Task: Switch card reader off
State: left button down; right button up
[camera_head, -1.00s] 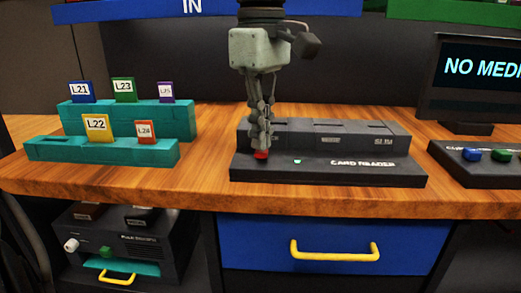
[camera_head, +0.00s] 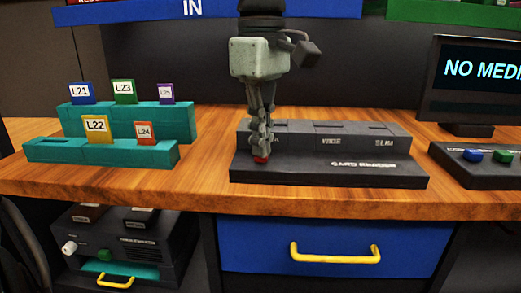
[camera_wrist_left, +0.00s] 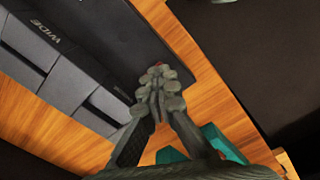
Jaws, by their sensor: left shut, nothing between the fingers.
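The black card reader (camera_head: 330,172) sits on the wooden desk, with slots along its raised back part and white lettering on its front. A red button (camera_head: 261,160) is at its front left. My left gripper (camera_head: 261,150) points down with its fingertips shut, right at the red button, and appears to touch it. In the left wrist view the shut fingertips (camera_wrist_left: 160,85) cover most of the button, with a little red showing beyond them. No green light shows on the reader's front. My right gripper is not in view.
Teal racks (camera_head: 100,153) with several labelled cards stand on the left. A monitor (camera_head: 475,85) reading "NO MEDI" and a black box with blue and green buttons (camera_head: 488,155) are on the right. A blue drawer (camera_head: 335,235) is below the desk (camera_head: 205,170).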

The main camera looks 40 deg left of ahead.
pick_arm(q)
jog(key=shift+r+p, duration=2.9)
jog(key=shift+r, duration=0.5)
